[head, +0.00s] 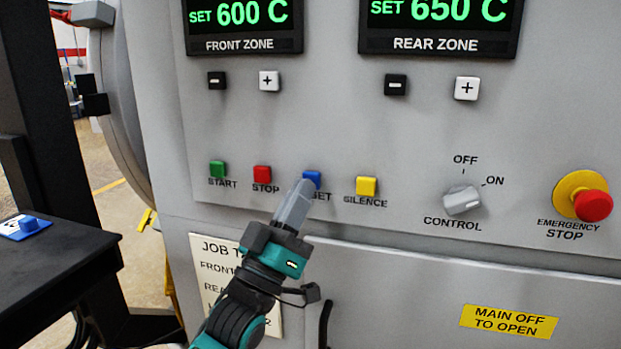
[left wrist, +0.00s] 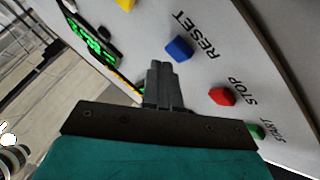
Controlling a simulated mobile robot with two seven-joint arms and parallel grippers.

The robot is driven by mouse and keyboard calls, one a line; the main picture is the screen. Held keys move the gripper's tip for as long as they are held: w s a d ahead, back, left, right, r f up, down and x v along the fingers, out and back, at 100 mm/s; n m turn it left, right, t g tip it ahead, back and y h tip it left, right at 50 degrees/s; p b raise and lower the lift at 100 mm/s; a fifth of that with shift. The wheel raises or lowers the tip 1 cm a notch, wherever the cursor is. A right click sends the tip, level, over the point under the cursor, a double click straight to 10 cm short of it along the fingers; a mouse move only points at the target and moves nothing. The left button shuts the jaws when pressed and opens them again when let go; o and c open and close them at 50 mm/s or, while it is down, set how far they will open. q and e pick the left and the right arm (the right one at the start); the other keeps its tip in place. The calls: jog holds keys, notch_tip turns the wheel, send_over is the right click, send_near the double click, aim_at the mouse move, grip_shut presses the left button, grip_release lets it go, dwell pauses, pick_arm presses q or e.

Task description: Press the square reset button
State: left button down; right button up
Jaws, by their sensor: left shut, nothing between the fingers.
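The square blue reset button (head: 312,178) sits on the grey panel between the red stop button and the yellow silence button. In the left wrist view the blue button (left wrist: 179,49) shows whole, with the word RESET beside it. My left gripper (head: 302,188) is shut and empty. In the head view its tips overlap the lower left of the button and cover part of the label. My right gripper is not in view.
Near it are the green start button (head: 217,169), red stop button (head: 262,174) and yellow silence button (head: 366,187). Further right are the control knob (head: 462,200) and red emergency stop (head: 593,205). A job card (head: 220,262) hangs below, partly behind my arm.

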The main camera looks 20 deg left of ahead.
pick_arm(q)
jog(key=shift+s, duration=0.15)
jog(key=s+p, duration=0.1)
jog(key=s, duration=0.4)
jog(key=shift+a+p, duration=0.1)
jog(key=shift+p, duration=0.2)
dwell(0.6)
jog(key=s+a+f+g+y, duration=0.1)
jog(key=s+f+g+y, duration=0.2)
jog(key=f, duration=0.9)
jog(key=f+g+y, duration=0.2)
jog(key=f+g, duration=0.3)
jog(key=f, duration=0.7)
jog(key=s+a+f+m+g+y+p, duration=0.1)
jog(key=s+a+f+m+g+y, duration=0.1)
jog(key=s+f+g, duration=0.4)
jog(key=s+f, duration=0.5)
jog(key=f, duration=0.3)
jog(key=shift+s+a+f+m, duration=0.15)
jog(key=shift+s+f+m, duration=0.05)
jog(key=shift+s+m, duration=0.1)
